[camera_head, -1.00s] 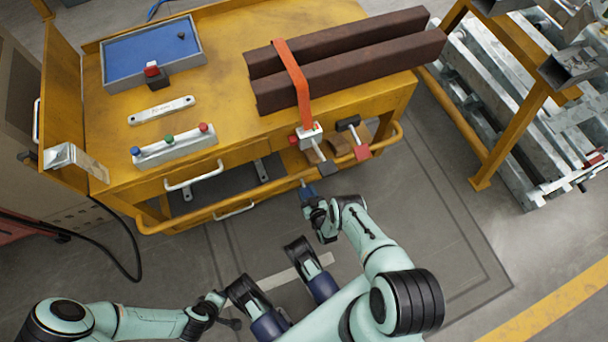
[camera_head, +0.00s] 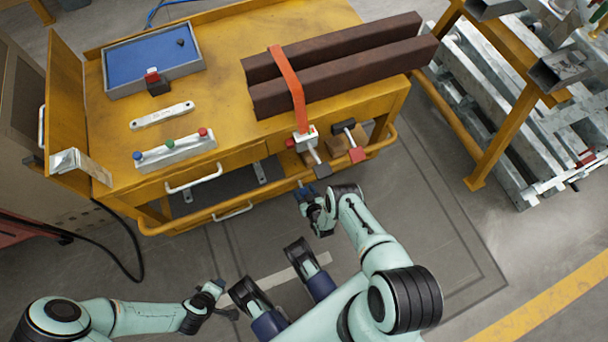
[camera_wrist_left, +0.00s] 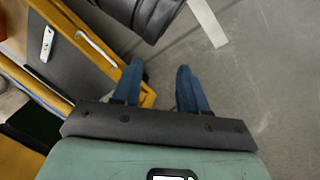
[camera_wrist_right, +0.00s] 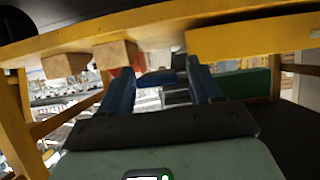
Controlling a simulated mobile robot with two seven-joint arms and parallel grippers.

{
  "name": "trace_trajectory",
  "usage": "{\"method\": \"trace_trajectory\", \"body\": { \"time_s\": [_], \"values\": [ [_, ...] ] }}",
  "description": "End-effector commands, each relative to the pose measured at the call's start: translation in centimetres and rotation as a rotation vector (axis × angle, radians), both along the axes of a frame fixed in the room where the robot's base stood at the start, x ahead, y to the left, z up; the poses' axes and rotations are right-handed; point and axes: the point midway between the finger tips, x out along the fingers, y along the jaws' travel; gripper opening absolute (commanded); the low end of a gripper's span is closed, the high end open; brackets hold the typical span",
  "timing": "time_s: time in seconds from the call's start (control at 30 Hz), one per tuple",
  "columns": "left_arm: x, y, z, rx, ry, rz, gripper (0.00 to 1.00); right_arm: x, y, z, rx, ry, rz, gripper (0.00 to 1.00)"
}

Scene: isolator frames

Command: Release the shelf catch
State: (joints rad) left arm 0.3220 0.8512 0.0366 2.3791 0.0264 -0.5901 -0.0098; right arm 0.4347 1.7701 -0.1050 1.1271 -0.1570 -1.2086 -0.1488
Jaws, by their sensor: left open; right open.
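The yellow cart (camera_head: 225,75) stands in front of me; its lower shelf (camera_head: 225,182) shows below the top. I cannot clearly make out the shelf catch. My right gripper (camera_head: 303,191) is open by the cart's front rail, below the strap buckle. In the right wrist view, a short blue part (camera_wrist_right: 157,78) shows between the blue fingertips, under a yellow edge. I cannot tell whether it is the catch or whether the fingers touch it. My left gripper (camera_head: 222,288) is open and empty over the floor, short of the cart; its fingers also show in the left wrist view (camera_wrist_left: 158,78).
Two brown beams (camera_head: 345,65) lie on the cart under an orange strap (camera_head: 288,80). A blue-lined tray (camera_head: 150,60), a flat bar (camera_head: 162,115) and a button strip (camera_head: 175,151) share the top. A rack of metal profiles (camera_head: 510,110) stands right. The floor in front is clear.

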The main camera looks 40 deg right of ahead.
Motion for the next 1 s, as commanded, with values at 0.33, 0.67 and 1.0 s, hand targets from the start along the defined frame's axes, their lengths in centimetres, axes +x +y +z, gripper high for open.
{"method": "trace_trajectory", "body": {
  "time_s": [0.33,0.67,1.0],
  "values": [
    [-3.4,-1.8,2.8,-0.044,0.086,-0.037,0.43,-4.6,1.1,2.6,0.002,0.004,0.000,0.64],
    [-7.0,-3.5,5.5,-0.091,0.186,-0.077,0.43,-10.3,2.5,5.2,0.000,0.002,0.000,0.64],
    [-7.9,-3.9,5.9,-0.102,0.211,-0.087,0.43,-11.7,2.8,5.8,-0.001,-0.001,0.000,0.64]
  ]
}}
